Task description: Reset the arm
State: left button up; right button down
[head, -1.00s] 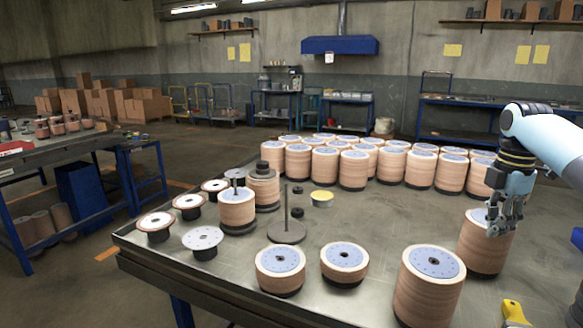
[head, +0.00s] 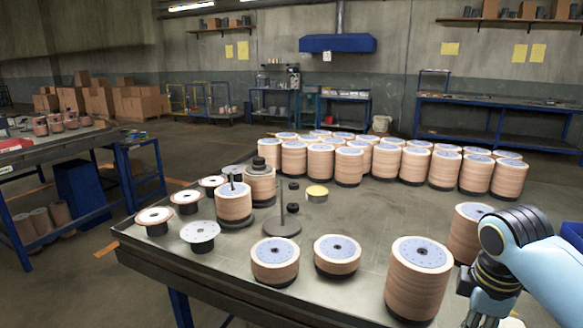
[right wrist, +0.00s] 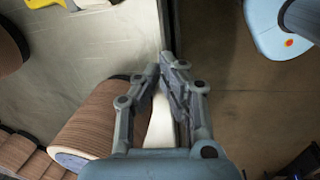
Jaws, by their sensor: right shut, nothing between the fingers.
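My right gripper (head: 484,318) is at the bottom right of the head view, low beside the table's front right edge, with its fingertips cut off by the frame. In the right wrist view the same gripper (right wrist: 166,72) has its fingers together, with nothing between them. In the head view the nearest tall stack (head: 420,275) stands left of my right arm, and another stack (head: 465,232) is partly hidden behind that arm. My left gripper is in neither view.
Many stacks stand in rows at the table's (head: 340,222) back. Two short stacks (head: 275,258) (head: 337,253) stand near the front. A spindle stand (head: 282,226) and several flanged discs are at the left. A yellow object (right wrist: 42,3) lies on the table. Floor shows beyond the edge.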

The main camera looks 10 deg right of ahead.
jog(key=s+a+r+m+t, duration=0.1)
jog(key=s+a+r+m, duration=0.15)
jog(key=s, duration=0.45)
jog(key=s+a+r+m+t, duration=0.1)
jog(key=s+a+m, duration=0.3)
jog(key=s, duration=0.2)
jog(key=s+a+r+m, duration=0.2)
jog(key=s+a+m, duration=0.1)
jog(key=s, duration=0.4)
notch_tip(320, 180, down, 33)
jog(key=s+d+g+b, duration=0.1)
jog(key=d+b, duration=0.2)
jog(key=b, duration=0.4)
pick_arm(q)
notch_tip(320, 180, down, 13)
jog(key=b, duration=0.6)
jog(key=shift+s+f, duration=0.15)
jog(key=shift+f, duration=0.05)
pick_arm(e)
jog(key=s+f+g, duration=0.1)
jog(key=s+f, duration=1.7)
jog(key=f, duration=0.4)
jog(key=shift+s+d+f+m+g+y, duration=0.3)
jog(key=shift+s+d+m, duration=0.05)
